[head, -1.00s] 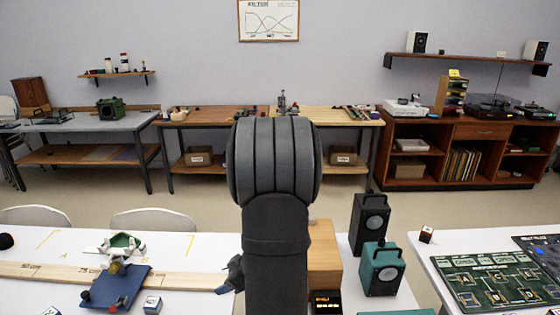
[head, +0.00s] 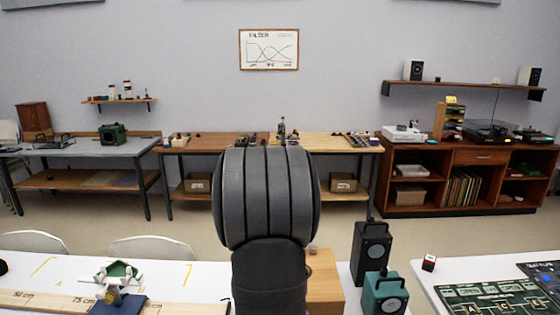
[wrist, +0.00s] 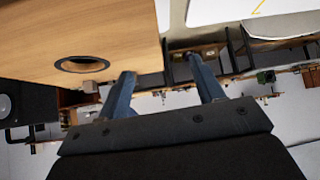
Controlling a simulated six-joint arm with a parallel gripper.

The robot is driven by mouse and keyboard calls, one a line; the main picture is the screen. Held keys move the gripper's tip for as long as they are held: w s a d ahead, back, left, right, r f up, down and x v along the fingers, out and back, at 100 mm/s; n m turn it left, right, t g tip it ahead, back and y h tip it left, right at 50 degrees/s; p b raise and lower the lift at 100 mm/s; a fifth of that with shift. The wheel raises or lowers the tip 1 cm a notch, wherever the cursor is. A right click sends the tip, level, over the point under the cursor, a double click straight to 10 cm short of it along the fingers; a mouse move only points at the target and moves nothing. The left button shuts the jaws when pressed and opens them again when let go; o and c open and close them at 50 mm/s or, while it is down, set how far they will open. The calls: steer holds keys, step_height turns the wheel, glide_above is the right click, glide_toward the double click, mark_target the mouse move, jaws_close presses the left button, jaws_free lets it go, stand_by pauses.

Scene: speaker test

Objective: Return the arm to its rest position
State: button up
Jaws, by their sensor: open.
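My gripper (wrist: 160,85) shows in the wrist view with its two blue-grey fingers apart and nothing between them. In that view a light wooden box (wrist: 80,35) with a round dark-rimmed hole is to the left of the fingers, close to the left one; I cannot tell whether they touch. In the head view my arm (head: 268,195) stands upright in the middle, and my gripper is hidden there. The wooden box (head: 325,285) shows just right of my arm, partly covered by it.
A black speaker (head: 370,250) and a teal speaker (head: 385,293) stand right of the box. A white table with a green board (head: 490,298) is at the right. White chairs (head: 150,248) stand behind.

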steer(key=d+m, duration=0.1)
steer(key=d+r+m+h, duration=0.1)
steer(key=d+h, duration=0.1)
steer(key=shift+w+r+m, duration=0.15)
steer(key=shift+w+m, duration=0.15)
steer(key=shift+m, duration=0.1)
steer(key=shift+d+r+m+h, duration=0.2)
steer(key=shift+d+m+h, duration=0.2)
steer(key=shift+d+m, duration=0.15)
steer(key=shift+d+r+m+h, duration=0.2)
steer(key=shift+d+m+h, duration=0.2)
steer(key=shift+d+m, duration=0.1)
